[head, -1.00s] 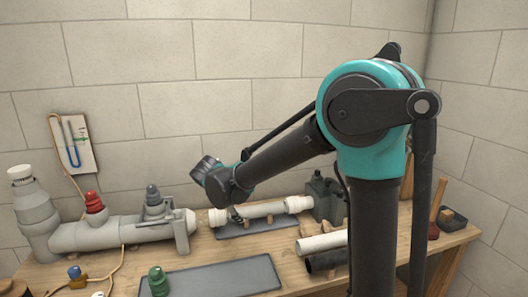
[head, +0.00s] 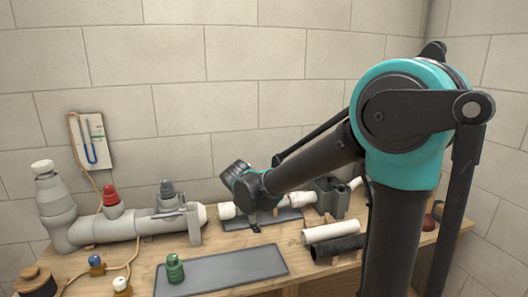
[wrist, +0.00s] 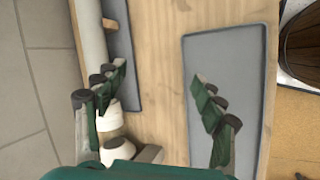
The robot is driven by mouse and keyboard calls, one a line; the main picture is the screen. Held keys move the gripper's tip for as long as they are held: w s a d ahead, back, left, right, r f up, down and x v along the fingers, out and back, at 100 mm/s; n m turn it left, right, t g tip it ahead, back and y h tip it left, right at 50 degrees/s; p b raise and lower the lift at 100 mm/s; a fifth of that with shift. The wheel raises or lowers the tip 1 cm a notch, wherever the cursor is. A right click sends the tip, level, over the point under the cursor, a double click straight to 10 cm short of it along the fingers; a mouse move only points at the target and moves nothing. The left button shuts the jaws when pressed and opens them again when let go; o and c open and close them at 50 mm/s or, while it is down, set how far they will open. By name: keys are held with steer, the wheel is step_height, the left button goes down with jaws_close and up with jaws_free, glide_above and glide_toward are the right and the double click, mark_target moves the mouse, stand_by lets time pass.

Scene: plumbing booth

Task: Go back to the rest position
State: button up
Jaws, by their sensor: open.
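My gripper (wrist: 160,105) is open and empty in the wrist view, its green and dark fingers spread wide apart. The left finger overlaps a white pipe end fitting (wrist: 112,120) in the picture; I cannot tell whether they touch. The right finger is in front of a grey mat (wrist: 238,50). In the head view my arm reaches down over the bench, and the dark wrist hides part of a white pipe (head: 227,211) on the rear mat. Only a little of my gripper (head: 255,227) shows there, below the wrist.
A large grey pipe assembly (head: 130,229) with red and grey valve caps stands at the bench's left. A grey vise-like block (head: 330,197) and loose white (head: 330,232) and black pipes lie to the right.

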steer(key=s+d+f+m+y, duration=0.1)
steer(key=s+d+f+m, duration=0.2)
steer(key=s+d+m, duration=0.2)
steer(key=s+d+f+m+g+y, duration=0.1)
steer(key=s+d+f+m, duration=0.2)
steer(key=s+d+m, duration=0.3)
steer(key=s+d+f+m, duration=0.3)
steer(key=s+d+m, duration=0.2)
steer(key=d, duration=0.5)
steer(key=s, duration=0.2)
steer(key=shift+s+f+m+y, duration=0.25)
steer(key=shift+s+m+y, duration=0.05)
steer(key=shift+s+y, duration=0.1)
